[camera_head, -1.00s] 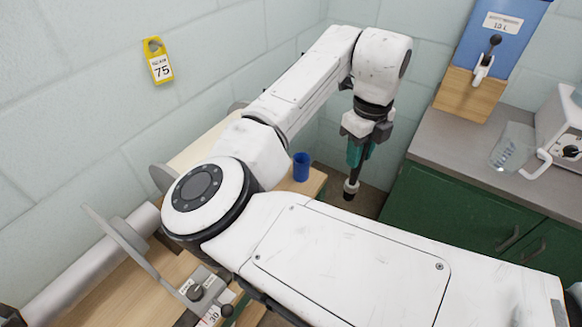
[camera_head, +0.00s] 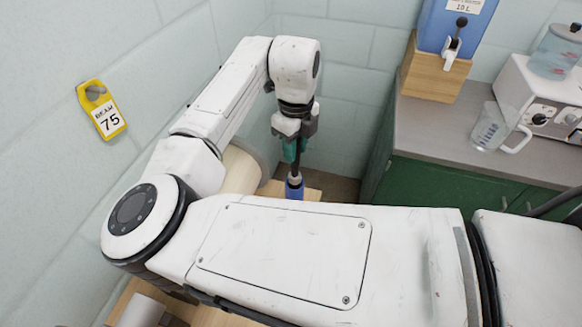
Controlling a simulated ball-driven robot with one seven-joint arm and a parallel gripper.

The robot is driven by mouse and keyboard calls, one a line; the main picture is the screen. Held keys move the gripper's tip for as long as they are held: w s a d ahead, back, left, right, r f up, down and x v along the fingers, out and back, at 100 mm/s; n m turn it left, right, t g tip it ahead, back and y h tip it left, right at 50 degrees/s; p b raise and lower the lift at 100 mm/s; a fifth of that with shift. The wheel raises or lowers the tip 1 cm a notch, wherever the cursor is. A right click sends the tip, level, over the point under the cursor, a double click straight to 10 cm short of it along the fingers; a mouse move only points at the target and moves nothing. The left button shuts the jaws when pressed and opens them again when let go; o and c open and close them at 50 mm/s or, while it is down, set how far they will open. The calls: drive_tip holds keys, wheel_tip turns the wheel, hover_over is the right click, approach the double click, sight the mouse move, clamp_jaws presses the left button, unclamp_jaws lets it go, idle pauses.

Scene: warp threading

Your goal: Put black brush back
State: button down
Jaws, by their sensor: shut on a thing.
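My gripper (camera_head: 292,152), with teal fingers, is shut on the black brush (camera_head: 295,175) and points down at the picture's middle. Only a short part of the brush shows below the fingers, dark with a pale band. The blue cup (camera_head: 294,191) stands on the wooden bench directly below the gripper. The brush's lower end meets the cup's rim in the picture and is hidden there. I cannot tell how deep it is inside. My own arm hides the cup's base.
The wooden bench (camera_head: 314,194) shows behind my arm, beside a pale roller (camera_head: 240,171). At right, a grey counter (camera_head: 440,135) over green cabinets holds a measuring jug (camera_head: 489,128), a white appliance (camera_head: 540,100) and a blue dispenser (camera_head: 440,25). A yellow tag (camera_head: 101,109) hangs on the left wall.

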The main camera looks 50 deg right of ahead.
sight(294, 175)
drive_tip(key=shift+f+p, duration=0.3)
drive_tip(key=shift+f, duration=2.6)
drive_tip(key=c, duration=0.9)
unclamp_jaws()
drive_tip(key=shift+o, duration=0.2)
